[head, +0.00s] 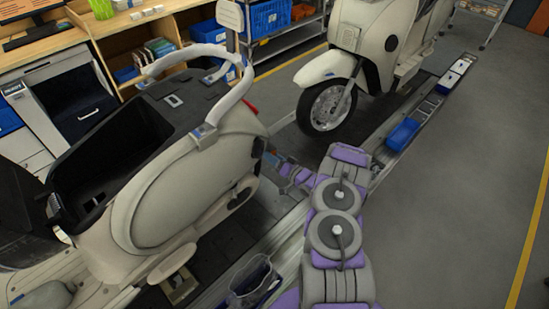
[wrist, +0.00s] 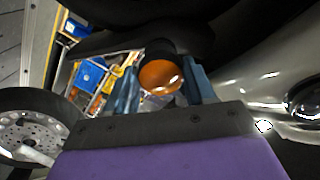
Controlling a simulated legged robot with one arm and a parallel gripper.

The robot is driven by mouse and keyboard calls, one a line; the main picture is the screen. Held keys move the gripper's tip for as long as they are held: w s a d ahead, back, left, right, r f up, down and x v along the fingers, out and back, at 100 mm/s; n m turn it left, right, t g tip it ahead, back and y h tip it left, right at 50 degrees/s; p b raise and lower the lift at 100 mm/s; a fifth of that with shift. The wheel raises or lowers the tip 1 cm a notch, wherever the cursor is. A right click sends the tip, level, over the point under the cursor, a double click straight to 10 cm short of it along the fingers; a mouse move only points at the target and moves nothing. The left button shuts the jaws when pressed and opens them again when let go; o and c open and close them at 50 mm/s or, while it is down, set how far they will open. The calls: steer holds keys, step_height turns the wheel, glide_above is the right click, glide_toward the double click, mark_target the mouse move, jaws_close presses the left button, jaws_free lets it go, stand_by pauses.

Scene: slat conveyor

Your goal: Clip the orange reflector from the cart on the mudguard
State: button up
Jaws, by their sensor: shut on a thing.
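The orange reflector (wrist: 160,76) is round and glossy and sits between the two blue fingers of my gripper (wrist: 162,88) in the wrist view. My gripper is shut on it. A dark part lies right behind the reflector, and a black curved piece (wrist: 105,42), perhaps the mudguard, crosses above it. I cannot tell whether the reflector touches it. In the head view, my gripper (head: 271,158) is low at the rear of the near cream scooter (head: 190,190). The reflector is too small to make out there. I cannot clearly identify the cart.
A second cream scooter (head: 345,60) stands farther along the slat conveyor. A blue tray (head: 403,134) lies on the conveyor's right edge. A clear bin (head: 255,283) stands at the bottom. Shelves and a workbench line the back left. The grey floor (head: 460,180) at right is clear.

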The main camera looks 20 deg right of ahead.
steer(key=shift+w+a, duration=0.15)
steer(key=shift+w, duration=0.5)
steer(key=shift+w+a, duration=0.15)
steer(key=shift+w, duration=0.15)
steer(key=shift+w+a+b, duration=0.2)
steer(key=shift+w+b, duration=0.15)
steer(key=shift+w, duration=0.3)
stand_by(0.8)
steer(key=o, duration=1.1)
steer(key=p+v, duration=0.4)
steer(key=v, duration=1.3)
steer(key=shift+s, duration=0.15)
steer(key=shift+d, duration=0.1)
